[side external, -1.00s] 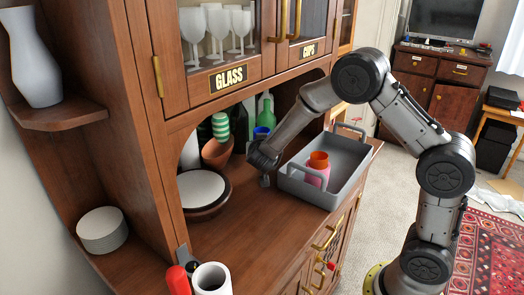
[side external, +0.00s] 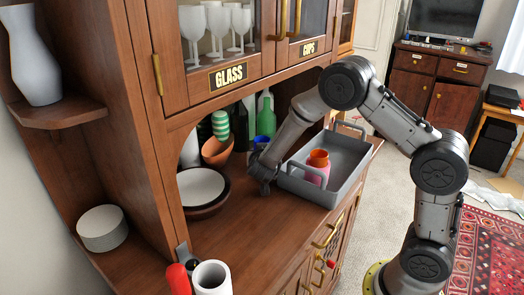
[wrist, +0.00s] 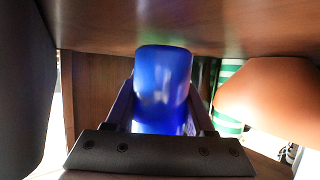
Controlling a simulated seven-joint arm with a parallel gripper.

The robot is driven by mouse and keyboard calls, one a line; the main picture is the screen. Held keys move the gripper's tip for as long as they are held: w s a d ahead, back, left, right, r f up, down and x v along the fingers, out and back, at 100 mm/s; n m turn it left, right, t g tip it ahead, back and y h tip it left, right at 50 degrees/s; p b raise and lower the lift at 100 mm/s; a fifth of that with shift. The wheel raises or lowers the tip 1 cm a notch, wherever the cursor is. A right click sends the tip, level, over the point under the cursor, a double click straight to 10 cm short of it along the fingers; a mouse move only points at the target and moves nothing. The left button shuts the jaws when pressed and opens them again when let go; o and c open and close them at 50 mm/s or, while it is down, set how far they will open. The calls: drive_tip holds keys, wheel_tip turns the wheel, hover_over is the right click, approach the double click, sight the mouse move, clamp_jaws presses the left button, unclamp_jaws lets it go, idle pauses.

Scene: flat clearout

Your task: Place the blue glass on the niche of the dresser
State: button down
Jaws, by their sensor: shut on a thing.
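The blue glass (wrist: 162,78) is between the fingers of my gripper (wrist: 160,112) in the wrist view, and the gripper is shut on it. In the side external view my gripper (side external: 263,168) is at the front of the dresser niche (side external: 290,104), just left of the grey tray. Blue (side external: 265,122) shows behind my wrist there; I cannot tell if it is the held glass. The fingertips are hidden in that view. The wooden dresser (side external: 240,240) has the niche under its cabinet doors.
A grey tray (side external: 345,158) with an orange and pink cup (side external: 317,165) stands right of my gripper. An orange bowl (side external: 217,152), a green-striped item (side external: 220,124), a green bottle (side external: 265,102) and a plate in a dark bowl (side external: 202,186) crowd the niche.

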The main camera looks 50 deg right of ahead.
drive_tip(key=shift+c, duration=1.3)
unclamp_jaws()
drive_tip(key=shift+r, duration=0.15)
drive_tip(key=shift+r, duration=0.35)
drive_tip(key=s+a+r+n+t+y, duration=0.2)
drive_tip(key=s+a+r+n+y, duration=0.3)
drive_tip(key=a+r, duration=0.4)
drive_tip(key=s+a+r+n+t+y, duration=0.1)
drive_tip(key=s+a+r+n+y, duration=0.1)
drive_tip(key=s+a+r+y, duration=0.75)
drive_tip(key=s+d+f+n+g+h, duration=0.1)
drive_tip(key=s+d+f+g+h, duration=0.1)
drive_tip(key=s, duration=0.7)
drive_tip(key=s+d+f+n+g+h, duration=0.1)
drive_tip(key=s+d+f+n+g, duration=0.1)
drive_tip(key=s, duration=0.7)
wheel_tip(320, 180, down, 3)
drive_tip(key=shift+s+r+g+h, duration=0.1)
drive_tip(key=shift+s+g+h, duration=0.3)
drive_tip(key=shift+g, duration=0.5)
